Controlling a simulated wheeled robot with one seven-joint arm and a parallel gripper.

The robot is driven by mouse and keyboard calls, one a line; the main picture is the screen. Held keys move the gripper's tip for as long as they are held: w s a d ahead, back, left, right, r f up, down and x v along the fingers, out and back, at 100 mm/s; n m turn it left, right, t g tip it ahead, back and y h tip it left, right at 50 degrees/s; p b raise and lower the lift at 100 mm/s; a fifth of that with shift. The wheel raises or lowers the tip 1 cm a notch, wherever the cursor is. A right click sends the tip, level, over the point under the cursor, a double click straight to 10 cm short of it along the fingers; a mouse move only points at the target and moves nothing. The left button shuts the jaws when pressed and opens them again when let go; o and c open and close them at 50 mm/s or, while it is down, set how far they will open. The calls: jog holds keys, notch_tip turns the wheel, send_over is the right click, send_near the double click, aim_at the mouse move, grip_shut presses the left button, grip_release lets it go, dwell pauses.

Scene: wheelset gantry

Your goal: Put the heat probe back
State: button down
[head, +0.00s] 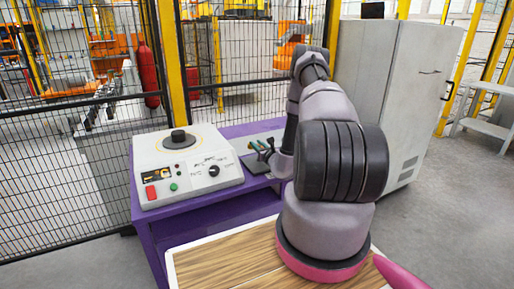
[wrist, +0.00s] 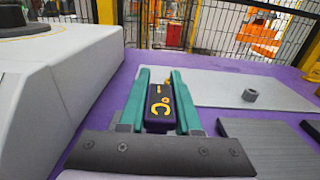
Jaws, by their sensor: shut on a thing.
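The heat probe (wrist: 159,106) is a dark block with a yellow °C mark. In the wrist view it sits between the two teal fingers of my gripper (wrist: 160,100), which is shut on it. In the head view my gripper (head: 262,152) is low over the purple bench (head: 152,238), just right of the white heater unit (head: 190,165). The probe is too small there to make out well. I cannot tell whether the probe touches the surface under it.
The heater unit, with a dark round top, red and green buttons and a dial, stands close on the left. A dark grey slab (wrist: 265,140) is at right. A mesh fence (head: 60,180) runs behind.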

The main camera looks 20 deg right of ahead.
jog(key=shift+f, duration=0.4)
jog(key=shift+f, duration=0.15)
jog(key=c, duration=0.6)
grip_release()
